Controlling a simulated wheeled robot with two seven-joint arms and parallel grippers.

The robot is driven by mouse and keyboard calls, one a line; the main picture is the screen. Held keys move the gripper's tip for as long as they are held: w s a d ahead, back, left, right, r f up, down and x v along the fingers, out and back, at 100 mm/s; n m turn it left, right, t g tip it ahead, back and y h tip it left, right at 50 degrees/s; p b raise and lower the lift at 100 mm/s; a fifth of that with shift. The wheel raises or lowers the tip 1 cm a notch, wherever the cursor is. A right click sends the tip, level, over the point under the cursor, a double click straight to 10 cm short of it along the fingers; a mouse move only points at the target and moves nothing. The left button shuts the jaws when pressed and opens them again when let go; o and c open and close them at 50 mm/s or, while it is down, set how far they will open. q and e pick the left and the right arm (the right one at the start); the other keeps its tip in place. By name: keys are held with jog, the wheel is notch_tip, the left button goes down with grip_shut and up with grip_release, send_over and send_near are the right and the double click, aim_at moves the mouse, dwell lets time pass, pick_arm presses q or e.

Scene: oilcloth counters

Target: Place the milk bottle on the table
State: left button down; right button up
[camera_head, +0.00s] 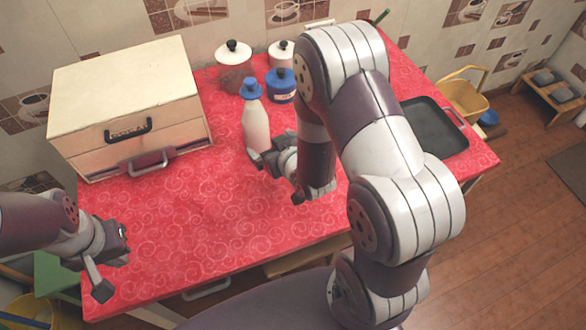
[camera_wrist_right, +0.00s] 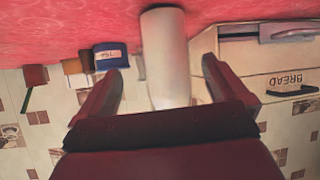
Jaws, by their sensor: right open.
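The milk bottle (camera_head: 256,123) is white with a blue cap and stands upright on the red table (camera_head: 205,225), toward the back middle. My right gripper (camera_head: 275,175) is open, low beside the bottle's lower part. In the right wrist view, the bottle (camera_wrist_right: 165,58) shows upside down between the two open fingers (camera_wrist_right: 158,85), with visible gaps on both sides. Its cap end is hidden behind the gripper body. My left gripper (camera_head: 112,262) is over the table's front left corner, empty, with its fingers apart.
A wooden bread box (camera_head: 125,95) stands left of the bottle. A blue jar (camera_head: 281,86) and white-lidded jars (camera_head: 234,65) stand behind it. A dark tray (camera_head: 436,128) lies at the right. The table's front left is clear.

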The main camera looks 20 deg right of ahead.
jog(key=s+r+m+g, duration=0.1)
jog(key=s+r+g, duration=0.2)
jog(key=s+g, duration=0.35)
jog(key=s+r+g, duration=0.3)
jog(key=s+g, duration=0.1)
jog(key=s, duration=0.5)
notch_tip(320, 180, up, 7)
jog(key=p, duration=0.7)
jog(key=shift+h, duration=0.4)
jog(key=shift+w, duration=0.2)
